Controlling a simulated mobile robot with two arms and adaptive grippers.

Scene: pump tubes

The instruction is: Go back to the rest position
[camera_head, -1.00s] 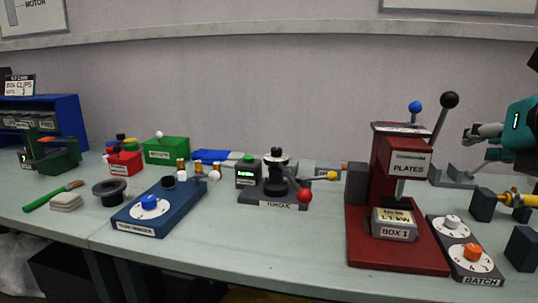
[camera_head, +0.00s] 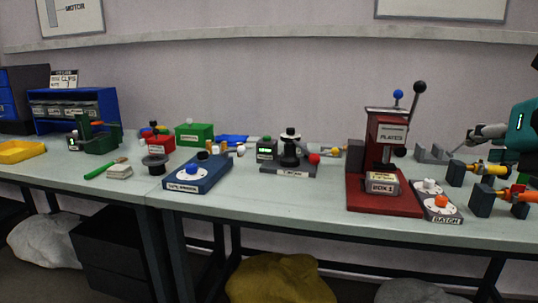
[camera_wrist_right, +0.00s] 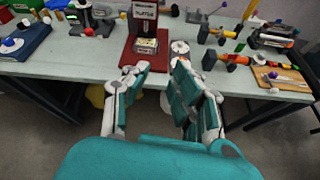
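My right gripper (camera_head: 471,141) reaches in from the right edge in the head view, above the bench's right part. In the right wrist view, its two fingers (camera_wrist_right: 160,75) are spread apart with nothing between them. They hang in front of the bench's near edge, seen against the bench and the red press. My left gripper is in neither view.
The pale bench (camera_head: 290,200) runs across the head view. It carries a red press (camera_head: 390,150), a blue torque base (camera_head: 200,176), a batch dial plate (camera_head: 437,203) and yellow tube holders (camera_head: 487,168). Sacks (camera_head: 283,280) and a dark box (camera_head: 115,250) lie below.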

